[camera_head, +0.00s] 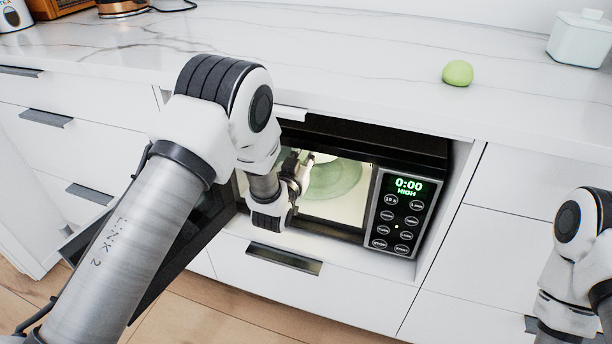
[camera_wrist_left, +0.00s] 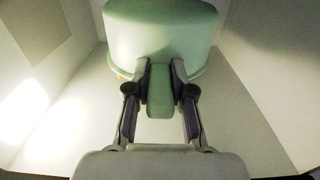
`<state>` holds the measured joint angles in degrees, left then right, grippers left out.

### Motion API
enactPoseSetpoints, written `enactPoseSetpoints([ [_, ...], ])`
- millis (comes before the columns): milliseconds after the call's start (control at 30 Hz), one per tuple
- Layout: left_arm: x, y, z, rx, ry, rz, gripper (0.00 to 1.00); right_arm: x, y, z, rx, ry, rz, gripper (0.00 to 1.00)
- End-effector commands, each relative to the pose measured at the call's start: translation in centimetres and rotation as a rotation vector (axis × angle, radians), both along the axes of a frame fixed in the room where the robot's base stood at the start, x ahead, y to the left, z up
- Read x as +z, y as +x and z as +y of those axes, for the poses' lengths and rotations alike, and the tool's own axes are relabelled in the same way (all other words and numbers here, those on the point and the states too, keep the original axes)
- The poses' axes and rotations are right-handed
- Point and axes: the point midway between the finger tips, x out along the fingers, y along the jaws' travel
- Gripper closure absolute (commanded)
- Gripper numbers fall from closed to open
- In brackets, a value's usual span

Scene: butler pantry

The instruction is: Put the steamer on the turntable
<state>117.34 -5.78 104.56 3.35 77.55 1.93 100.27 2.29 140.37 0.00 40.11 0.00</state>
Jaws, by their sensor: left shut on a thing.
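The green round steamer (camera_head: 338,178) is inside the open microwave (camera_head: 412,153), partly hidden by my left arm and the microwave's frame. In the left wrist view the steamer (camera_wrist_left: 160,30) fills the top middle, with its green handle (camera_wrist_left: 160,98) pointing towards me. My left gripper (camera_head: 298,168) reaches in through the microwave opening. Its two fingers (camera_wrist_left: 160,75) are shut on the handle, one on each side. I cannot make out the turntable under the steamer or tell whether the steamer touches it. My right arm shows at the right edge, its gripper out of view.
The microwave door (camera_head: 190,240) hangs open at the left, behind my left arm. The control panel (camera_head: 405,212) reads 0:00 HIGH. On the marble counter (camera_head: 340,60) above are a green ball-like thing (camera_head: 457,73) and a white lidded box (camera_head: 580,40). The counter's middle is clear.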

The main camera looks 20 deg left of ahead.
Motion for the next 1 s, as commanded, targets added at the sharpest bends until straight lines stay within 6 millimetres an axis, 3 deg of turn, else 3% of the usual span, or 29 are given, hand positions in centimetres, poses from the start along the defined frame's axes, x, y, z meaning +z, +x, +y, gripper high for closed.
enactPoseSetpoints([
  [333, -3.5, -0.1, 0.0, 0.000, 0.000, 0.002, 1.00, -1.4, 0.0, 0.0, 0.000, 0.000, 0.000, 0.60],
  [533, -6.9, 0.1, 0.0, 0.000, 0.000, -0.001, 1.00, -3.1, 0.0, 0.0, 0.000, 0.000, 0.000, 0.60],
  [767, -6.6, 0.3, 0.0, 0.000, 0.000, 0.002, 1.00, -2.8, 0.0, 0.0, 0.000, 0.000, 0.000, 0.60],
  [800, -6.8, 0.2, 0.0, 0.000, 0.000, 0.006, 0.71, -2.9, 0.0, 0.0, 0.000, 0.000, 0.000, 0.60],
  [867, -6.8, 0.2, 0.0, 0.000, 0.000, 0.006, 0.53, -2.9, 0.0, 0.0, 0.000, 0.000, 0.000, 0.60],
  [1000, -6.8, 0.2, 0.0, 0.000, 0.000, 0.005, 0.53, -2.9, 0.0, 0.0, 0.000, 0.000, 0.000, 0.60],
])
